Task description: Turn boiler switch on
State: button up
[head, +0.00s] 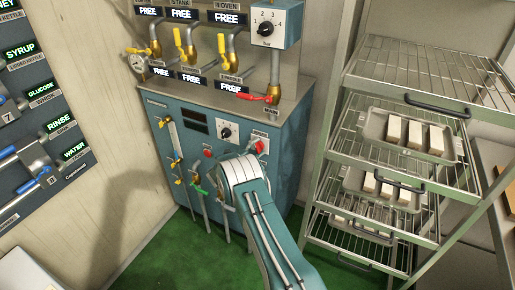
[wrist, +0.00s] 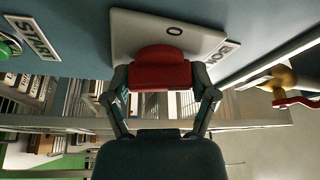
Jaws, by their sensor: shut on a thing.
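The boiler switch (wrist: 160,72) is a red knob on a light square plate (wrist: 170,35) marked "0", fixed to a blue panel. In the wrist view my gripper (wrist: 163,82) has one finger on each side of the knob and is shut on it. The knob hides part of the plate, so I cannot read its other position mark. In the head view the red switch (head: 261,146) shows at the upper right of the blue boiler cabinet (head: 290,128). My arm's white and teal links cover the area just below it, and my fingers are hard to make out there.
A green button beside a START label (wrist: 35,38) is left of the switch in the wrist view. A red-handled valve (head: 257,97) and yellow-handled valves (head: 222,45) sit above the cabinet. A wire rack (head: 420,75) with trays stands close on the right. Green floor (head: 165,250) is clear at front left.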

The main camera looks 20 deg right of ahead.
jog(key=m+y, duration=0.1)
jog(key=m, duration=0.2)
jog(key=shift+f+g, duration=0.1)
jog(key=shift+g, duration=0.2)
jog(key=shift+m, duration=0.3)
jog(key=shift+s+f, duration=0.1)
jog(key=shift+f, duration=0.05)
jog(key=o, duration=1)
jog(key=shift+d, duration=0.1)
jog(key=v, duration=1.2)
jog(key=shift+r, duration=0.2)
